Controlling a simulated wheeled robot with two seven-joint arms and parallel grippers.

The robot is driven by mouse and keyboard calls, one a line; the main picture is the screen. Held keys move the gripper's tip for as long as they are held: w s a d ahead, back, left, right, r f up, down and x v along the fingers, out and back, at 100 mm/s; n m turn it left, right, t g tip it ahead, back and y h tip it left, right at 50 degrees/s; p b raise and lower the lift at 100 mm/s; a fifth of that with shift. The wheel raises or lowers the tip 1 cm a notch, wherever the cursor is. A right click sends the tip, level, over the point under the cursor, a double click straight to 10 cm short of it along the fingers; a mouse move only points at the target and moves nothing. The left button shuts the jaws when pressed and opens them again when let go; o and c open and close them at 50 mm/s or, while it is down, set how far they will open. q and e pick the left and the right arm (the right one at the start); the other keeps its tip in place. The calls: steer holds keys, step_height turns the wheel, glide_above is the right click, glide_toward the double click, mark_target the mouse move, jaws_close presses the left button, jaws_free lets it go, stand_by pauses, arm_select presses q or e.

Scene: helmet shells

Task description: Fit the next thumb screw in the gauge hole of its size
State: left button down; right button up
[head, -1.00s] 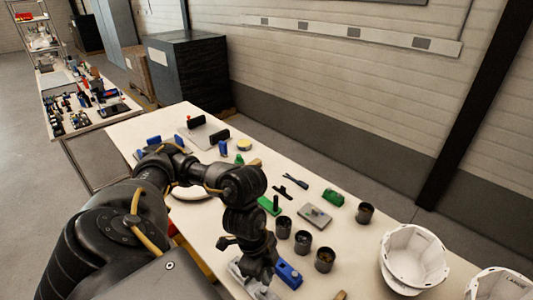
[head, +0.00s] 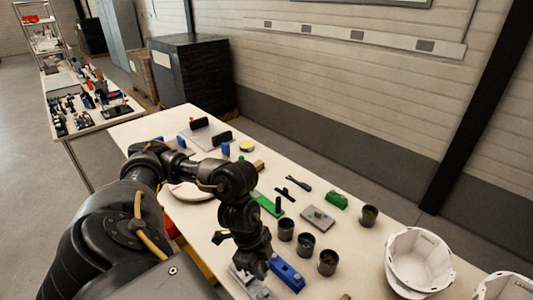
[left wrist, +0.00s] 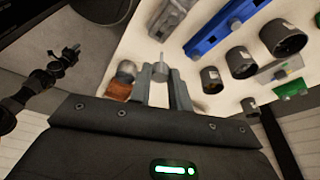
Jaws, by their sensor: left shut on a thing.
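My left gripper (head: 253,268) is over the near edge of the table. In the left wrist view its fingers (left wrist: 160,82) are closed on a small grey piece with a round head, which looks like the thumb screw (left wrist: 160,70). A grey block (left wrist: 172,18) lies just past the fingertips; it also shows partly behind the gripper in the head view (head: 246,282). A long blue block (left wrist: 225,25) lies beside it, also seen in the head view (head: 288,274). I cannot tell which is the gauge; its holes are too small to read. What looks like my right arm (left wrist: 50,75) shows small.
Several dark round cups (head: 305,244) stand close to the right of the blue block. Beyond them lie a grey plate (head: 317,217) and green blocks (head: 337,200). White helmet shells (head: 417,262) stand at right. An orange-brown object (left wrist: 118,90) is near my left fingers.

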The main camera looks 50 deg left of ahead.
arm_select(q)
steer(key=a+f+b, duration=0.3)
steer(key=a+b, duration=0.1)
steer(key=a+f+b, duration=0.3)
steer(key=a+b, duration=0.1)
steer(key=a, duration=0.1)
steer(key=w+a+f+b, duration=0.1)
steer(key=a+f+b, duration=0.3)
steer(key=a, duration=0.1)
steer(key=shift+b, duration=0.4)
steer(key=shift+a+f+b, duration=0.2)
steer(key=shift+a+b, duration=0.1)
steer(key=shift+a, duration=0.2)
steer(key=shift+f, duration=0.25)
steer(key=shift+f, duration=0.4)
steer(key=shift+f+b, duration=1.2)
steer(key=shift+f, duration=0.85)
stand_by(1.8)
steer(key=c, duration=1.2)
jaws_free()
